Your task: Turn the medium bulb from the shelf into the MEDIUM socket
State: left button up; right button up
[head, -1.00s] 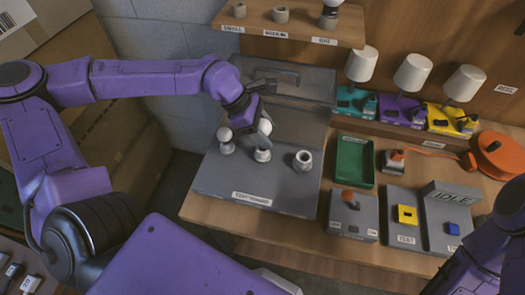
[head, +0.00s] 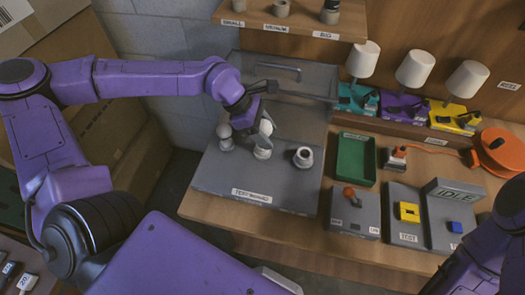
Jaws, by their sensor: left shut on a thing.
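My left gripper (head: 258,127) reaches down over the grey socket board (head: 225,180) and is shut on a white bulb (head: 267,127). The bulb is right above the middle socket (head: 263,152), its lower end at or in the socket mouth; I cannot tell how deep it sits. The right socket (head: 303,157) is open and empty. The shelf (head: 300,15) has labels reading SMALL, MEDIUM and BIG. My right gripper is out of view; only part of its arm shows at lower right.
A green tray (head: 352,177), a grey box with an orange-topped lever (head: 350,212) and test pads with a yellow block (head: 409,212) and a blue block (head: 455,227) lie to the right. Three lamps stand behind on coloured bases, beside an orange reel (head: 495,150).

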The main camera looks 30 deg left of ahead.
pick_arm(q)
jog(key=shift+f, duration=0.25)
dwell(0.4)
jog(key=shift+f, duration=0.55)
dwell(1.4)
jog(key=shift+o, duration=0.3)
jog(key=shift+s, duration=0.1)
jog(key=shift+f, duration=0.25)
jog(key=shift+c, duration=0.3)
